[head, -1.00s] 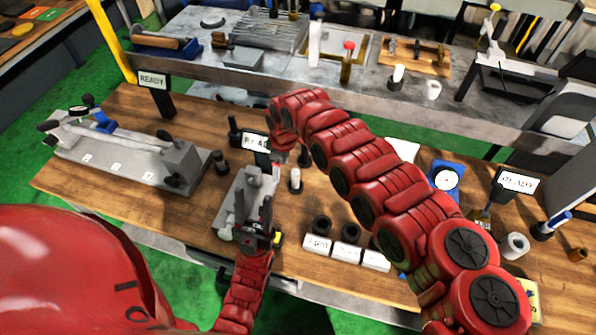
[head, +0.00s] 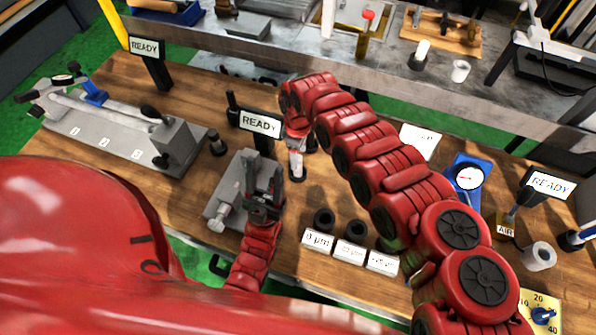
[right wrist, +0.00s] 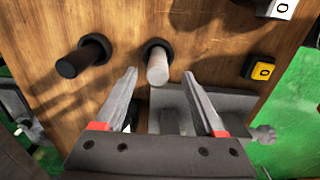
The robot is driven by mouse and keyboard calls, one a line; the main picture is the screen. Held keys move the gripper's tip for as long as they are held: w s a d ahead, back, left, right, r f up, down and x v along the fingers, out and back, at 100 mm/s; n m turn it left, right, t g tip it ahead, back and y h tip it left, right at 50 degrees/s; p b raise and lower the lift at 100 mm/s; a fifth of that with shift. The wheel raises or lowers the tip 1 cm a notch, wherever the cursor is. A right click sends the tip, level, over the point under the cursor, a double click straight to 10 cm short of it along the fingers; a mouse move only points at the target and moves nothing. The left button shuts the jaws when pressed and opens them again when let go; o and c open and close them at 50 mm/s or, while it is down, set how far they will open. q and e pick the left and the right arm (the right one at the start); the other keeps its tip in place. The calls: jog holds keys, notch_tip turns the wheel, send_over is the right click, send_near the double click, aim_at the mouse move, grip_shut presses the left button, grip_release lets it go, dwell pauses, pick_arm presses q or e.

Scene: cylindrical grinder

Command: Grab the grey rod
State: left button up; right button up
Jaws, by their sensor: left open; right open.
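The light grey rod (right wrist: 157,66) stands in a round black base on the wooden bench. In the right wrist view it shows between and just beyond the fingertips of my right gripper (right wrist: 160,76), which is open and empty. In the head view the rod (head: 296,165) stands right below my right gripper (head: 297,133), whose arm hides part of it. A darker rod (right wrist: 82,60) stands in its own base to the left in the wrist view. My left gripper (head: 264,180) is open over a small grey fixture (head: 226,190).
A READY sign (head: 260,122) stands behind the rod. Black rings with white labels (head: 350,251) lie in front to the right. A long grey fixture (head: 110,135) fills the left of the bench. A blue dial gauge (head: 466,178) stands at the right.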

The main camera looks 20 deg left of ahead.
jog(key=shift+f+b, duration=0.45)
jog(key=shift+f, duration=0.4)
jog(key=f+b, duration=0.4)
jog(key=shift+w+a+f, duration=0.15)
jog(key=shift+w+f, duration=0.05)
jog(key=shift+f, duration=0.1)
jog(key=shift+r, duration=0.1)
grip_shut()
dwell(0.4)
